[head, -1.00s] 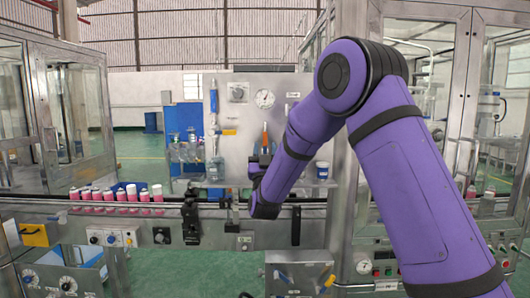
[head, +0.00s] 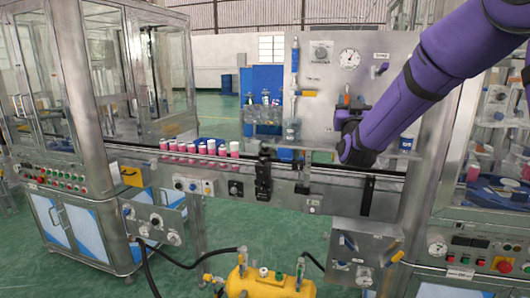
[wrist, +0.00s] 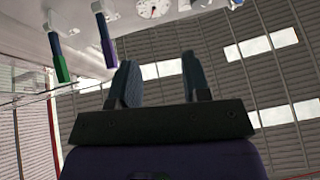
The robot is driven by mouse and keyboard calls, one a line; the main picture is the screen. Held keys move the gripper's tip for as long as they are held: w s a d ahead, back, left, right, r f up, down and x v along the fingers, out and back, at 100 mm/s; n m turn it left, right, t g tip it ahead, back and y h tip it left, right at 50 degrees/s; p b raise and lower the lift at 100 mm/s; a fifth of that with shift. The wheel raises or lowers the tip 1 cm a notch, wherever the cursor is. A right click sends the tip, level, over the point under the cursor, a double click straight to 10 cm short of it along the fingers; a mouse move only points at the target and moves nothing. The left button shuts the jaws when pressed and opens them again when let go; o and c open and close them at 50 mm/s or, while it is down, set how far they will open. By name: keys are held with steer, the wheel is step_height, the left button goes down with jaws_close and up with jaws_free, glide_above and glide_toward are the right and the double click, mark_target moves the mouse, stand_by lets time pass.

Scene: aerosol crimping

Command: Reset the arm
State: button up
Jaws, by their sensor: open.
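My purple arm comes in from the upper right of the head view, and its dark wrist end (head: 350,140) is in front of the grey gauge panel, just above the conveyor rail. My gripper shows in the wrist view (wrist: 158,82) with its two dark fingers apart and nothing between them. Behind the fingers are the corrugated wall and windows. In the head view the fingers are too small and dark to make out.
The conveyor (head: 285,170) runs across the front with several pink-and-white cans (head: 200,149) on its left part. A black clamp (head: 263,176) stands on the rail. The gauge panel (head: 330,85) rises behind. A yellow tank (head: 270,284) with hoses stands on the green floor.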

steer(key=s+d+f+g+y, duration=0.1)
steer(key=s+g, duration=0.5)
steer(key=s, duration=0.8)
steer(key=s+d+f+n+g+y, duration=0.1)
steer(key=s+f+g, duration=0.3)
steer(key=s, duration=1.1)
steer(key=s+d+f+n+g+y, duration=0.1)
steer(key=s+d+f+g+y, duration=0.1)
steer(key=s+g, duration=0.6)
steer(key=s, duration=0.6)
steer(key=shift+s+d+f+y, duration=0.2)
steer(key=shift+f+y, duration=0.1)
steer(key=shift+f, duration=0.1)
